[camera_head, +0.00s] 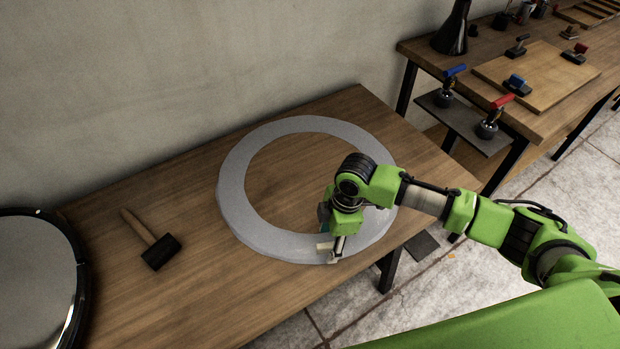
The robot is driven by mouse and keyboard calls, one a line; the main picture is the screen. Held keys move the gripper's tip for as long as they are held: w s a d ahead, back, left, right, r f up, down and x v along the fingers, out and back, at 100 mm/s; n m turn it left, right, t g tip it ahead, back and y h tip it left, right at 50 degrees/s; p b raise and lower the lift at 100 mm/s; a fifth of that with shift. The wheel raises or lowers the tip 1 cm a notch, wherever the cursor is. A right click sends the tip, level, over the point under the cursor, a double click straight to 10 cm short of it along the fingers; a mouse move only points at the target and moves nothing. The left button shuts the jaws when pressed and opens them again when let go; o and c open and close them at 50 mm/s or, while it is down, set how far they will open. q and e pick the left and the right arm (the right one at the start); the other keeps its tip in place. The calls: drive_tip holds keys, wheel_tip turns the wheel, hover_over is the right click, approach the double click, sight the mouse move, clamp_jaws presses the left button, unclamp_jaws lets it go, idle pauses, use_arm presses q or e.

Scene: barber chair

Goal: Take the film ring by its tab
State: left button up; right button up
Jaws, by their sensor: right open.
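The film ring (233,187) is a wide, flat, pale grey ring lying on the wooden table (190,290). My right gripper (332,254) is over the ring's front right edge, pointing down, with its arm coming in from the right. It is open. A small pale piece shows at the fingertips, and I cannot tell whether it is the tab or part of a finger. The gripper and wrist hide part of the ring's right side. My left gripper is not in view.
A mallet (151,240) with a black head lies left of the ring. A round, dark-rimmed object (40,275) stands at the left edge. A second bench (470,60) with clamps and a board stands at the back right. The wall is behind the table.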

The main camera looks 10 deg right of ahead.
sight(327, 246)
drive_tip(key=shift+a+f, duration=0.2)
drive_tip(key=shift+f, duration=0.65)
drive_tip(key=shift+a+f, duration=0.15)
drive_tip(key=shift+f, duration=0.7)
drive_tip(key=c, duration=1.2)
drive_tip(key=shift+c, duration=0.3)
